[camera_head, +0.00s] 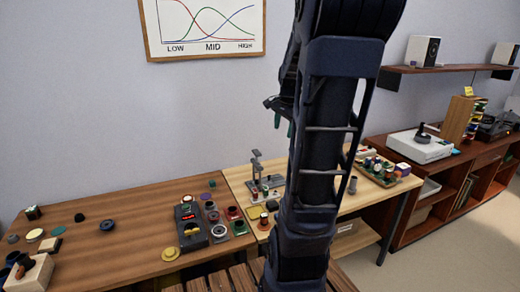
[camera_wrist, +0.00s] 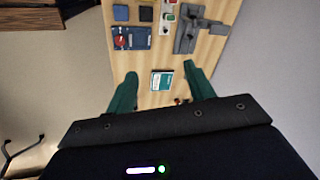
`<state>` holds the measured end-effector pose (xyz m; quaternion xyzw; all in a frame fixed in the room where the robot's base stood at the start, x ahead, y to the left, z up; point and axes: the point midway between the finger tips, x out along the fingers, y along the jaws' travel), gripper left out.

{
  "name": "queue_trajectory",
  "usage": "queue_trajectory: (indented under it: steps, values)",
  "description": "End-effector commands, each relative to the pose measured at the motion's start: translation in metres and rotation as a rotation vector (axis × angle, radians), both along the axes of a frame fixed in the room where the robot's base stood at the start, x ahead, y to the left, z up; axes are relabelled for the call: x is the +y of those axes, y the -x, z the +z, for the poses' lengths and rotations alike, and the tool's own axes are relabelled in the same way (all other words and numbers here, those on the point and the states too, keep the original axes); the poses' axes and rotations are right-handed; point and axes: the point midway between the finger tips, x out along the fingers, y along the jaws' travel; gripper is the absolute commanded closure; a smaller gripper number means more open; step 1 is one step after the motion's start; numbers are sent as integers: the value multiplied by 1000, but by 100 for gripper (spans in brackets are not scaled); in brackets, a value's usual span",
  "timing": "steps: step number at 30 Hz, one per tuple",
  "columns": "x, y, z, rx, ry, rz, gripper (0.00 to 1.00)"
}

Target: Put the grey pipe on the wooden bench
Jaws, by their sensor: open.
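A small dark grey upright cylinder (camera_head: 352,185), which may be the grey pipe, stands on the light wood table, just right of my arm in the head view. I cannot make out a pipe for sure in the wrist view. The slatted wooden bench (camera_head: 240,279) shows at the bottom of the head view, partly hidden by my arm. My gripper (camera_head: 284,122) is raised above the light table, mostly hidden behind my arm. In the wrist view my gripper (camera_wrist: 160,82) is open, its green fingers apart and nothing held, above a small teal and white box (camera_wrist: 161,80).
The light wood table (camera_head: 238,178) carries a grey press stand (camera_head: 262,180) and a tray of parts (camera_head: 383,172). A brown table (camera_head: 125,220) at left holds several discs and a dark device (camera_head: 190,228). A reddish-brown sideboard (camera_head: 440,190) with a white turntable (camera_head: 420,147) stands right.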

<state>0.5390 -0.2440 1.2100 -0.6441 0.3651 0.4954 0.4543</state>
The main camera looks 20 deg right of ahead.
Motion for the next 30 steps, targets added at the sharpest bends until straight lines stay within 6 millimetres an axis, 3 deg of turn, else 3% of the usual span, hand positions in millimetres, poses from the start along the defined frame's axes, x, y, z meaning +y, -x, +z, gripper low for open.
queue_trajectory:
  steps: [1, 6, 15, 21, 30]
  values:
    - [18, 10, 7, -13, 21, 85, 47]
    - [67, 44, 18, -44, 99, 372, 47]
    - [134, 112, 23, -95, 257, 864, 47]
    - [158, 147, 18, -116, 345, 1100, 47]
    - [165, 160, 14, -121, 381, 1192, 47]
